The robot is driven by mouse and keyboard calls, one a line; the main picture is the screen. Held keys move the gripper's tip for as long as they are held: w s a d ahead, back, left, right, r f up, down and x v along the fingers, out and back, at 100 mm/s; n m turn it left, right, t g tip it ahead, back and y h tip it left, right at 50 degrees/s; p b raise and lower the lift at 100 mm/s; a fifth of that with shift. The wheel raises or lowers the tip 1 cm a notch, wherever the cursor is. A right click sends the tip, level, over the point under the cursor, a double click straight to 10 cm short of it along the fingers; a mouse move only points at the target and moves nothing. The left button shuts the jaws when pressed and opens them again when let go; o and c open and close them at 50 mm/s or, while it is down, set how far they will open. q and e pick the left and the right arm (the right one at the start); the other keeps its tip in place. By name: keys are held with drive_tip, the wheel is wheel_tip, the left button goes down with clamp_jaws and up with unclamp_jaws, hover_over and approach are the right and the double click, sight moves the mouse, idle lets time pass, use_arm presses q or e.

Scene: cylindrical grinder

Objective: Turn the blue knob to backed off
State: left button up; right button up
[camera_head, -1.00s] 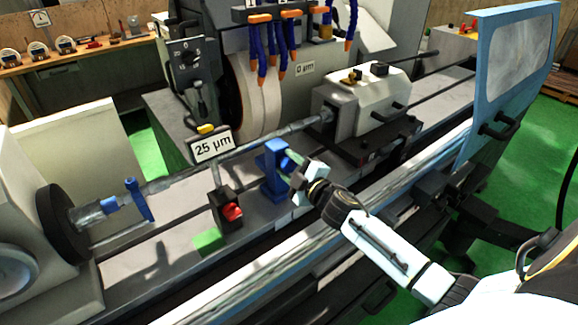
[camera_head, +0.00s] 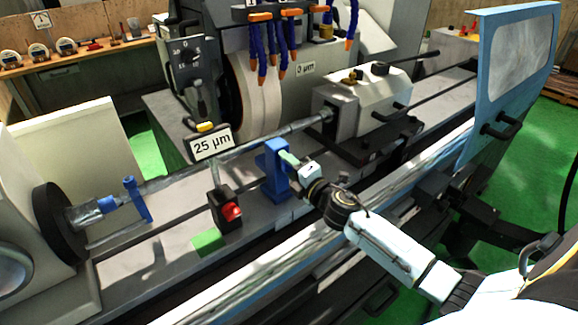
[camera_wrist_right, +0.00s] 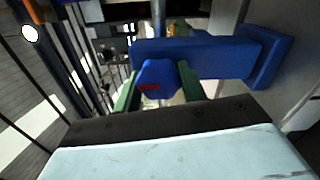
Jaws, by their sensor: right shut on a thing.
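The blue knob (camera_wrist_right: 158,82) has a red mark on its face and shows in the right wrist view, in front of a blue bracket (camera_wrist_right: 205,57). In the head view the bracket (camera_head: 272,168) stands upright by the long shaft, and my gripper hides the knob there. My right gripper (camera_head: 290,160) reaches in from the right at the bracket. In the wrist view its green fingers are on both sides of the knob, shut on it. My left gripper is in neither view.
A "25 µm" sign (camera_head: 211,145) stands left of the bracket above a black box with a red button (camera_head: 231,212). The grinding wheel (camera_head: 258,95) and orange-tipped hoses are behind. The long shaft (camera_head: 240,150) runs close behind the bracket. A blue-framed door (camera_head: 515,75) stands at right.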

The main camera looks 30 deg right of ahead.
idle(0.5)
drive_tip(key=o, duration=1)
drive_tip(key=shift+s+d+b, duration=0.15)
drive_tip(key=shift+s+b, duration=0.15)
drive_tip(key=shift+s, duration=1.95)
drive_tip(key=shift+s+d+b, duration=0.2)
drive_tip(key=shift+s+b, duration=0.15)
drive_tip(key=shift+s, duration=1.85)
drive_tip(key=shift+s+d+b, duration=0.15)
drive_tip(key=shift+s+b, duration=0.15)
drive_tip(key=shift+s, duration=1.95)
